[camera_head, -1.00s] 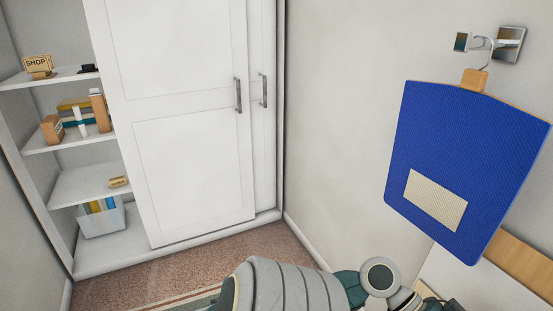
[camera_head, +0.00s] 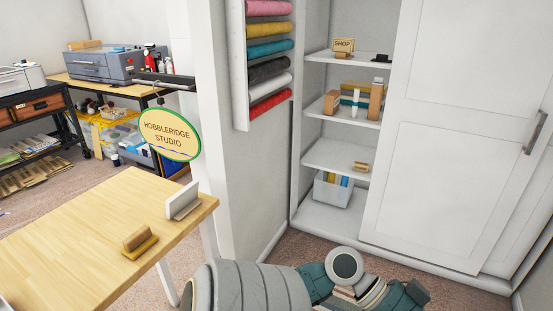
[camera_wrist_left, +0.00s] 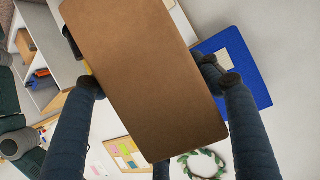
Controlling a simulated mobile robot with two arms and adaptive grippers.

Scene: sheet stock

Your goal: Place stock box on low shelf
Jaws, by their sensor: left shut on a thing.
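The stock box (camera_wrist_left: 145,85) is a large plain brown box, tilted in the left wrist view. My left gripper (camera_wrist_left: 158,75) is shut on it, with one dark finger at each side. In the head view my left arm crosses the bottom edge, and the gripper end is partly cut off, so the box is not clearly seen there. The open cupboard shelves stand beyond my arm. The low shelf (camera_head: 325,153) holds a small tan object (camera_head: 361,167) near its right end and has bare space to the left. My right gripper is not in view.
A clear bin of folders (camera_head: 333,190) stands on the cupboard floor below. A white sliding door (camera_head: 440,130) covers the cupboard's right part. A wooden table (camera_head: 90,230) with a hanging sign (camera_head: 170,134) beyond it is at left. Fabric rolls (camera_head: 268,75) hang left of the shelves.

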